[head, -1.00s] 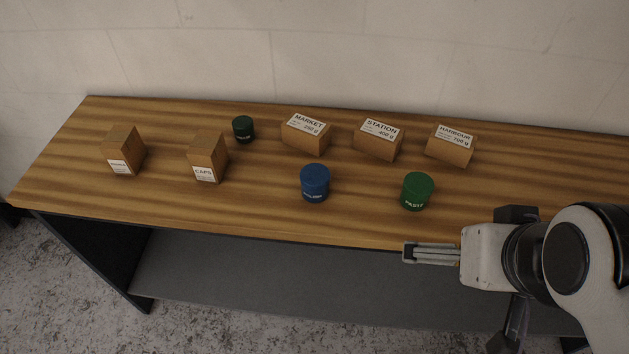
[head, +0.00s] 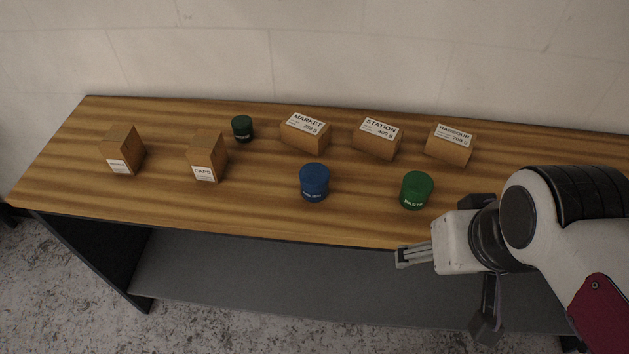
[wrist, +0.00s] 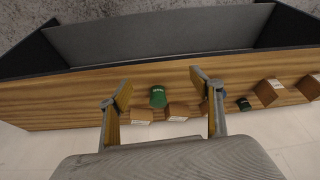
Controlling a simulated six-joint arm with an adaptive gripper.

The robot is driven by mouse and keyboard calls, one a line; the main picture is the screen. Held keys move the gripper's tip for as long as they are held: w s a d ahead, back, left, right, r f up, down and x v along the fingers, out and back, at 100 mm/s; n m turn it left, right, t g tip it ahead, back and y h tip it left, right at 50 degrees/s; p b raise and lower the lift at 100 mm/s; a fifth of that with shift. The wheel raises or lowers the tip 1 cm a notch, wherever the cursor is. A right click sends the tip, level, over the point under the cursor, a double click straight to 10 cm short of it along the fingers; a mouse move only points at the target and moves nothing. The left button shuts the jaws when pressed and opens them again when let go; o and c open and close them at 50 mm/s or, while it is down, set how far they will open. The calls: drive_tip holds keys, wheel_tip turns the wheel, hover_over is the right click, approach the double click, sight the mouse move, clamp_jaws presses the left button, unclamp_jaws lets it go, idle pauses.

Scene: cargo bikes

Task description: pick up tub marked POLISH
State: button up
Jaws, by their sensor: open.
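The blue tub (head: 314,182), whose small label appears to read POLISH, stands upright near the middle of the wooden bench in the head view.
The green PASTE tub (head: 416,190) stands right of the blue one. A small dark green tub (head: 242,128) is behind left. MARKET (head: 305,133), STATION (head: 377,139) and HARBOUR (head: 450,146) boxes line the back. CAPS (head: 207,157) and another box (head: 123,150) stand left. The bench front (head: 255,215) is clear.

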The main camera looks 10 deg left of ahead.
sight(316, 177)
drive_tip(key=w+a+f+n, duration=0.1)
drive_tip(key=w+a+f, duration=0.2)
drive_tip(key=w+a, duration=0.1)
drive_tip(key=w+a+f+n, duration=0.1)
drive_tip(key=w+a+f, duration=0.1)
drive_tip(key=w+a, duration=0.2)
drive_tip(key=w+a+f+n, duration=0.1)
drive_tip(key=w+a+f, duration=0.2)
drive_tip(key=w+a, duration=0.2)
drive_tip(key=shift+f+g+y, duration=0.3)
drive_tip(key=shift+f, duration=0.05)
drive_tip(key=shift+n+t+y, duration=0.3)
drive_tip(key=shift+t, duration=0.3)
drive_tip(key=w+a, duration=0.3)
drive_tip(key=w, duration=0.1)
drive_tip(key=shift+a+f, duration=0.2)
drive_tip(key=shift+f, duration=0.1)
drive_tip(key=shift+w+a+r+t+y, duration=0.2)
drive_tip(key=shift+w+a+r, duration=0.2)
drive_tip(key=shift+w, duration=0.15)
drive_tip(key=shift+w+a+r+t+y, duration=0.1)
drive_tip(key=shift+w+a+r+t, duration=0.2)
drive_tip(key=shift+w, duration=0.25)
drive_tip(key=shift+w+a+r, duration=0.25)
drive_tip(key=shift+w+r, duration=0.15)
drive_tip(key=shift+w, duration=0.1)
drive_tip(key=shift+x, duration=1.35)
drive_tip(key=shift+a+f, duration=0.1)
